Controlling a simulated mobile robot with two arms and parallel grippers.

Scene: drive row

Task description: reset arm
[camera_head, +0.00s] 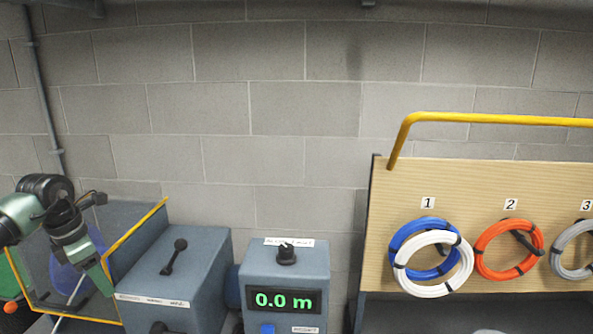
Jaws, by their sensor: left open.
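My left arm comes in at the left edge, and its gripper (104,284) points down and to the right, with open jaws. It is in front of a yellow-edged guard (137,231) beside a blue-grey machine housing. I see nothing held in it. My right gripper is not in view.
A blue-grey housing (190,262) has a black lever (173,257). A counter box (318,263) reads 0.0 m and has a black knob (286,254). On the right, a wooden board (483,181) holds blue (404,236), white (400,276), orange (481,249) and grey coils (560,262) under a yellow rail (480,117).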

